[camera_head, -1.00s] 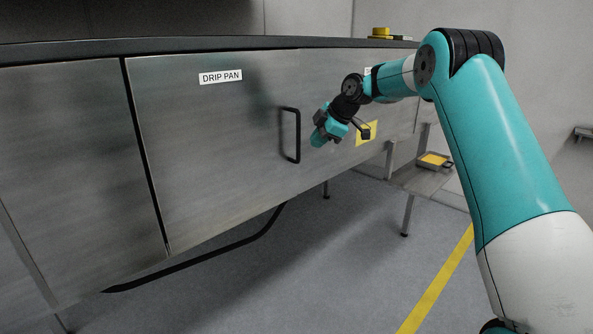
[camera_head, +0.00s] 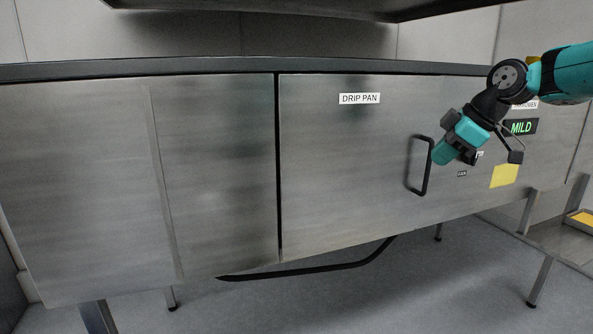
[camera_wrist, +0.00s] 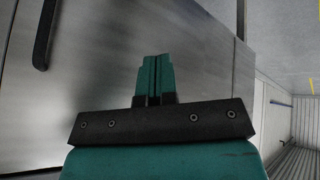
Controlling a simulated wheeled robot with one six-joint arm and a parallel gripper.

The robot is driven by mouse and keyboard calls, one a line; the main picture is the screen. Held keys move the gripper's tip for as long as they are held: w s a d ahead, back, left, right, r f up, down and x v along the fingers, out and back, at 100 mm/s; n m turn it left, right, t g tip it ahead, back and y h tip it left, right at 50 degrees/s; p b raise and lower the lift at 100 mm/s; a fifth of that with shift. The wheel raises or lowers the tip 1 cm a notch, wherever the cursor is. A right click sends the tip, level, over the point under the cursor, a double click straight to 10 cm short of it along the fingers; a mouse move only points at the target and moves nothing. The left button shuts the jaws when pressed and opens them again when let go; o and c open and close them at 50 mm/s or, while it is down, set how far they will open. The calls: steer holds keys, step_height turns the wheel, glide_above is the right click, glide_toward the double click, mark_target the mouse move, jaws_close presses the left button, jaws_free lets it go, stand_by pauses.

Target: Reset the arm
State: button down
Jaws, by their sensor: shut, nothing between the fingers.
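My gripper (camera_head: 444,152) is at the right in the head view, in front of the steel cabinet and close to the right of the black handle. Whether it touches the handle cannot be told. In the wrist view the two teal fingers (camera_wrist: 155,78) are together, with nothing between them. The black handle (camera_head: 428,168) is on the drip pan panel (camera_head: 340,190), and part of it shows at the upper left of the wrist view (camera_wrist: 45,35). The panel looks flush with the cabinet front.
A "DRIP PAN" label (camera_head: 360,98) is on the panel. A green-lit "MILD" display (camera_head: 521,127) and a yellow note (camera_head: 504,175) are to the right. A low stand with a yellow-topped tray (camera_head: 583,218) is at the far right. The floor below the cabinet is mostly clear.

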steer(key=s+a+f+m+g, duration=0.1)
steer(key=s+a+m+g, duration=0.1)
steer(key=s+a, duration=0.9)
steer(key=s+a+f+m+g, duration=0.1)
steer(key=s+a+f, duration=0.1)
steer(key=s, duration=0.6)
steer(key=s+a+f+m, duration=0.1)
steer(key=s+a+f, duration=0.1)
steer(key=s, duration=0.6)
steer(key=s+a+f+m+g, duration=0.1)
steer(key=s+f, duration=0.3)
steer(key=s, duration=0.4)
steer(key=shift+s+a+f+m+g+b, duration=0.3)
steer(key=shift+a+m+b, duration=0.15)
steer(key=shift+a, duration=0.2)
